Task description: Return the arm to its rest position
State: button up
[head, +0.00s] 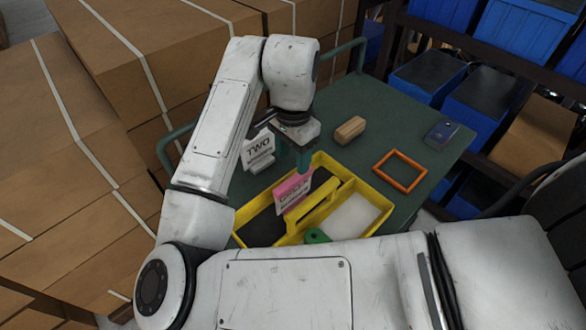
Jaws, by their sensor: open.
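My white arm spans the head view, its forearm rising from the lower left and bending down over a green cart. My gripper (304,158) points down at the back edge of a yellow tote tray (376,192), just behind a pink card (292,189). Its jaws are small here and partly hidden by the wrist; they are open, and I see nothing held between them. The pink card stands tilted in the left part of the tray, by the tray's central handle. My arm hides the tray's front edge.
On the green cart top (355,104) are a "TWO" sign (258,147), a wooden block (350,130), an orange frame (400,171) and a dark blue box (441,134). A green item (317,236) lies in the tray. Cardboard boxes (70,150) crowd the left; blue bins (520,35) fill shelves at right.

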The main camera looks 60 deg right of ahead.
jog(key=shift+r, duration=0.95)
